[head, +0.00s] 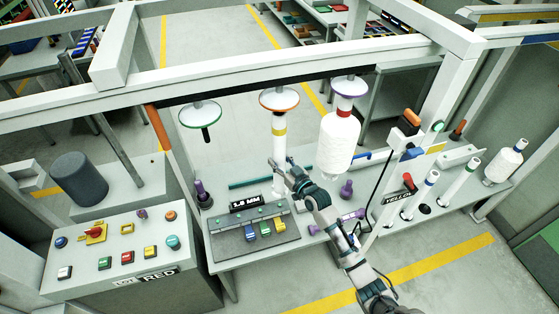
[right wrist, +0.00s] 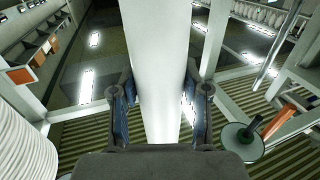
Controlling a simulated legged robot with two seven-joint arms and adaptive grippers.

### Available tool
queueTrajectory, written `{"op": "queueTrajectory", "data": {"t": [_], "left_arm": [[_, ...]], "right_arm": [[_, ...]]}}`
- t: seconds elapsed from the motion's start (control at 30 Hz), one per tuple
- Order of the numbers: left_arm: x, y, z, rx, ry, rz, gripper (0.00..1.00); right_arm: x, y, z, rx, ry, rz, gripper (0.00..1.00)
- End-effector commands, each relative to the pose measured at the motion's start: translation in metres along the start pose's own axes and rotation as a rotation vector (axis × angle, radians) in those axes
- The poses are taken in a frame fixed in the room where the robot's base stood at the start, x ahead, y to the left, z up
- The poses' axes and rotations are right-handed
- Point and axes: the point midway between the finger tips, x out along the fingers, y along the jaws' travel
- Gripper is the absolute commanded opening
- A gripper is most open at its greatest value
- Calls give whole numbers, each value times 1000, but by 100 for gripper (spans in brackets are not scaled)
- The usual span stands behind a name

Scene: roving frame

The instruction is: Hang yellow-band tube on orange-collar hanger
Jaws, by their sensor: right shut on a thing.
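The yellow-band tube (head: 279,148) is white and upright, directly below the orange-collar hanger (head: 279,99) on the overhead beam. Its top meets the underside of the hanger's pale disc; I cannot tell whether the hanger's tip is inside the tube. My right gripper (head: 281,176) is shut around the tube's lower part. In the right wrist view the white tube (right wrist: 155,60) runs up between the two fingers (right wrist: 158,105). My left gripper is not in view.
A green-collar hanger (head: 200,114) hangs empty to the left. A purple-collar hanger (head: 349,86) carries a red-band white bobbin (head: 338,142) close to the right. Below is a control panel (head: 254,238). Banded tubes (head: 420,194) stand on the right-hand bench. An orange-handled rod (head: 158,127) is at left.

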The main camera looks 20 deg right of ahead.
Motion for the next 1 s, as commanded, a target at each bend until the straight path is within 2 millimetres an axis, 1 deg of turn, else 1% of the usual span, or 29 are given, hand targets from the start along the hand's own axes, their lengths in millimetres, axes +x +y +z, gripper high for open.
{"op": "queueTrajectory", "data": {"t": [0.37,0.9,1.0], "left_arm": [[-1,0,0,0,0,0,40],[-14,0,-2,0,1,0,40],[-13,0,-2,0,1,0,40]], "right_arm": [[0,0,-2,0,2,0,3],[0,0,-18,-1,3,0,3],[0,0,-20,-1,4,0,3]]}}
